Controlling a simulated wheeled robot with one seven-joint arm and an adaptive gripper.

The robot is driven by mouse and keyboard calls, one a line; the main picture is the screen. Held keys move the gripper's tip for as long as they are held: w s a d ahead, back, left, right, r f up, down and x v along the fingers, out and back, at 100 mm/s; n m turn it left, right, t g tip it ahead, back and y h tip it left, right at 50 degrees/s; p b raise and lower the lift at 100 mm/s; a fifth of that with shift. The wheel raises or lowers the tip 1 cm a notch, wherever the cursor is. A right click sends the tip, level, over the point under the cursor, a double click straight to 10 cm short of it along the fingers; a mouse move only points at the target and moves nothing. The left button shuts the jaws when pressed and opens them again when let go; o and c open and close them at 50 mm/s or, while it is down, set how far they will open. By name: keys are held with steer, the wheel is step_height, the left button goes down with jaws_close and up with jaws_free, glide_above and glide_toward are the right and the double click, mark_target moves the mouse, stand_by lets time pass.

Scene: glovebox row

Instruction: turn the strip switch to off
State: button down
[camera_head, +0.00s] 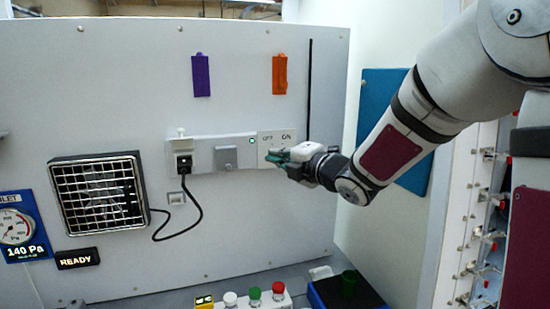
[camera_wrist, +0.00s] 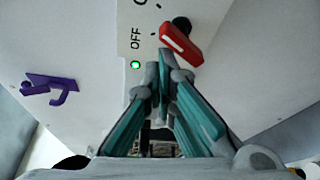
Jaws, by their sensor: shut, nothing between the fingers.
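The strip switch (camera_wrist: 182,45) is a red lever with a black part beside it, on the panel marked OFF and ON. In the wrist view the lever lies slanted, its upper left end near the tick by OFF. Its exact setting is hard to tell. The power strip (camera_head: 212,142) is white, runs along the wall, and its green lamp (camera_head: 252,140) is lit. My gripper (camera_head: 272,157) is shut and empty at the strip's right end, hiding the lever in the head view. In the wrist view its fingertips (camera_wrist: 170,68) are close to the lever's lower end; contact is unclear.
A black plug (camera_head: 183,163) with a cord to the fan grille (camera_head: 98,193) sits in the strip. Purple (camera_head: 201,76) and orange (camera_head: 280,74) hooks are above. Coloured knobs (camera_head: 254,295) stand below. The wall between hooks and strip is clear.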

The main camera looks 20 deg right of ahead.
steer(key=shift+d+m+t, duration=0.15)
steer(key=shift+m+t, duration=0.15)
steer(key=shift+m, duration=0.7)
